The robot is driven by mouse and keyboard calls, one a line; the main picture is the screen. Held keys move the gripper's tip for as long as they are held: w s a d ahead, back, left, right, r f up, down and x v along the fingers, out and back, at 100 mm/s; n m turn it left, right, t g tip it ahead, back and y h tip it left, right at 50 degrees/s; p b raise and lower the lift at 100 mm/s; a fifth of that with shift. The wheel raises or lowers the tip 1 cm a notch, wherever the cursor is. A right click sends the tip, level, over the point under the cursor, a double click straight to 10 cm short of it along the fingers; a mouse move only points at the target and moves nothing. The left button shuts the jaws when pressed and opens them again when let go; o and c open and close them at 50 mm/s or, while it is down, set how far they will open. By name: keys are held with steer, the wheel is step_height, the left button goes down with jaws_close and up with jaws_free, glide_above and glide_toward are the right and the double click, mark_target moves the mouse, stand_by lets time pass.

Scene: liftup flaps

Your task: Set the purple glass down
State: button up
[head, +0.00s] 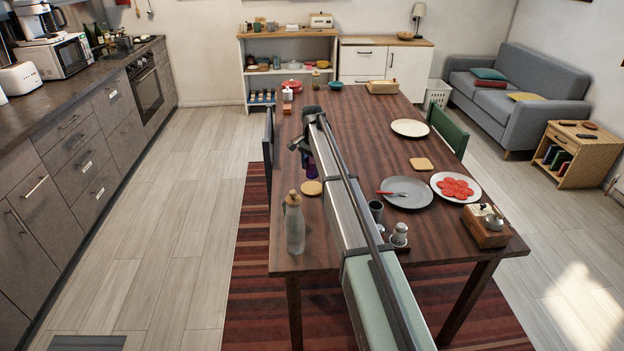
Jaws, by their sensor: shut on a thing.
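The purple glass (311,171) is in the head view, a small dark purple shape just below my gripper. My gripper (304,153) is shut on it, over the left part of the dark wooden table (340,126). My arm hides part of the glass and the table behind it. I cannot tell whether the base of the glass touches the tabletop.
A round tan coaster (312,188) lies close to the glass. A bottle (294,222) stands at the table's near left. A grey plate (407,192), a plate of red slices (456,187) and a dark cup (376,210) are right of my arm. The far middle is clear.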

mark_target(312, 177)
steer(key=shift+f, duration=2.6)
steer(key=shift+f, duration=0.1)
steer(key=o, duration=1.1)
steer(key=shift+o, duration=0.2)
step_height(312, 177, up, 12)
steer(key=shift+d, duration=0.1)
